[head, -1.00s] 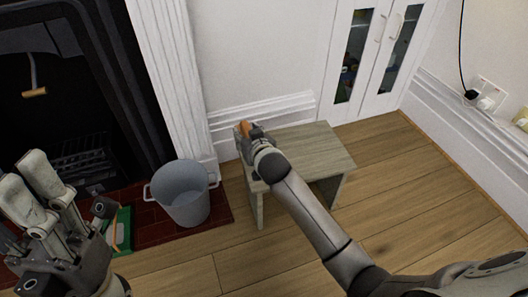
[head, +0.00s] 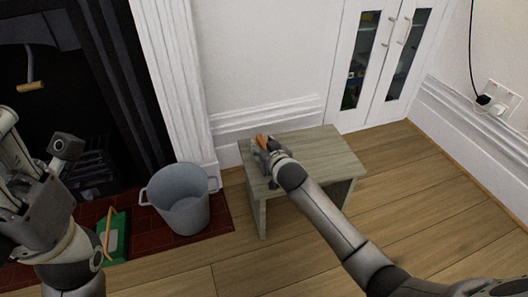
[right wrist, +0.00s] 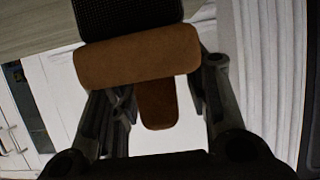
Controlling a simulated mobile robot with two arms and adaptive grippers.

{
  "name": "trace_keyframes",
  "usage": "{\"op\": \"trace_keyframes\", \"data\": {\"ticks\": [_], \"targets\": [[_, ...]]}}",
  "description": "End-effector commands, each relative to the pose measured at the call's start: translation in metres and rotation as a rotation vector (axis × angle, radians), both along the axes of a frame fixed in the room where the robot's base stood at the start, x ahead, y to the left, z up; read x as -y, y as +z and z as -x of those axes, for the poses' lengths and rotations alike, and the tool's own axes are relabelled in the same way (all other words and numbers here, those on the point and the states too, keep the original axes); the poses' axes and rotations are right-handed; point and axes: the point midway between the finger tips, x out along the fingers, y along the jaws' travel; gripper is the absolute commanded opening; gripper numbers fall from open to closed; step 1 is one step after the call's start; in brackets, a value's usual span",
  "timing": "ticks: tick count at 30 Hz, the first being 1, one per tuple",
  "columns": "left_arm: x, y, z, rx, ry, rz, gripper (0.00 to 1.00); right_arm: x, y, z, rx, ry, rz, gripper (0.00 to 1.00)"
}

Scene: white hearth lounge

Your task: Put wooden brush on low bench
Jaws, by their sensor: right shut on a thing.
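The wooden brush (right wrist: 137,56) is orange-brown with a dark bristle part, and its handle runs down between the fingers in the right wrist view. My right gripper (right wrist: 158,115) is shut on it. In the head view the brush (head: 262,141) and the right gripper (head: 268,153) are over the back left part of the low bench (head: 318,150), a grey-brown wooden one. I cannot tell whether the brush touches the bench top. My left gripper (head: 35,160) is at the left edge, partly cut off, away from the bench.
A grey metal bucket (head: 183,200) stands left of the bench on red hearth tiles. A white glazed cabinet (head: 385,60) stands behind right. The bench top's right side is bare.

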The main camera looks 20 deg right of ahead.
Motion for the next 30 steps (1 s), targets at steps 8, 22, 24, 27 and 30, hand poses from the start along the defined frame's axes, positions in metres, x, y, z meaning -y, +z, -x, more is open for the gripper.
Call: {"op": "trace_keyframes", "data": {"ticks": [8,22,24,27,30], "targets": [[0.0001,0.0015,0.0004,0.003,0.000,0.000,0.40,-0.0002,0.0010,-0.0005,0.003,0.000,0.000,0.13],[0.0003,0.0013,0.0008,0.004,0.000,-0.001,0.40,-0.0003,-0.0028,0.0000,0.000,0.000,0.000,0.64],[0.0003,0.0013,0.0008,0.005,0.000,0.000,0.40,-0.0002,-0.0028,0.0000,0.000,0.000,0.000,0.64],[0.0003,0.0017,0.0008,0.005,0.000,0.000,0.40,-0.0001,-0.0015,-0.0001,0.001,0.000,0.000,0.64],[0.0001,0.0052,0.0013,0.007,-0.001,0.000,0.40,-0.0002,0.0024,0.0032,0.000,0.001,0.000,0.64]]}}
